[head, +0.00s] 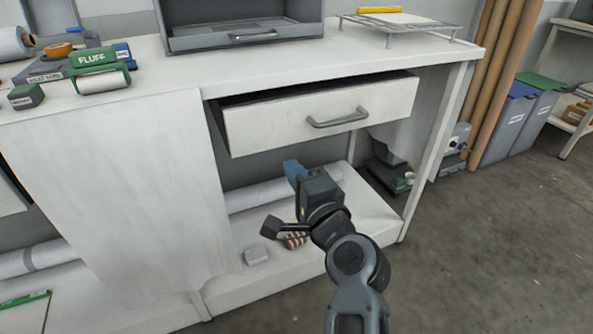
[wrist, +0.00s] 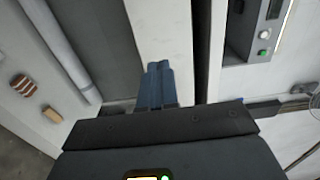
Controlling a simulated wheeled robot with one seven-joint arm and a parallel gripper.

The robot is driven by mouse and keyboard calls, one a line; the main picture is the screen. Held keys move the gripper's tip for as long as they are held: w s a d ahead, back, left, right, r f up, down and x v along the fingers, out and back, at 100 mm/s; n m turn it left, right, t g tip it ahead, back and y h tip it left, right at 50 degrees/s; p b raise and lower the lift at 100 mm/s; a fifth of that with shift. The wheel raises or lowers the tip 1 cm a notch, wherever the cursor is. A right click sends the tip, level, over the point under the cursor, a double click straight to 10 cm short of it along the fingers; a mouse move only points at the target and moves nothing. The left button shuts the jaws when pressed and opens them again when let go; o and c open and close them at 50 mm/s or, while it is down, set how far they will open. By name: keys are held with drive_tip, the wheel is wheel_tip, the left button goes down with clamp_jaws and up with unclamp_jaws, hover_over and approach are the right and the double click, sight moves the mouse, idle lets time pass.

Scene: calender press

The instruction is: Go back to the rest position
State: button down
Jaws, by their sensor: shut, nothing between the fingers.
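My gripper (head: 293,168) is in front of the white bench, below the drawer, its blue fingers pointing up and away. In the wrist view the two blue fingers (wrist: 157,70) lie side by side, shut with nothing between them. The drawer (head: 320,116) with its grey bar handle (head: 338,118) stands partly open above my gripper. My gripper appears apart from the handle. My forearm hides part of the lower shelf.
The lower shelf (head: 368,216) holds a long white roll (head: 257,195), a striped bundle (head: 294,240) and a small pale block (head: 257,255). A white cloth (head: 120,190) hangs at the left. Open floor (head: 490,240) lies to the right.

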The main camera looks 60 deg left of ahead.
drive_tip(key=shift+d, duration=0.35)
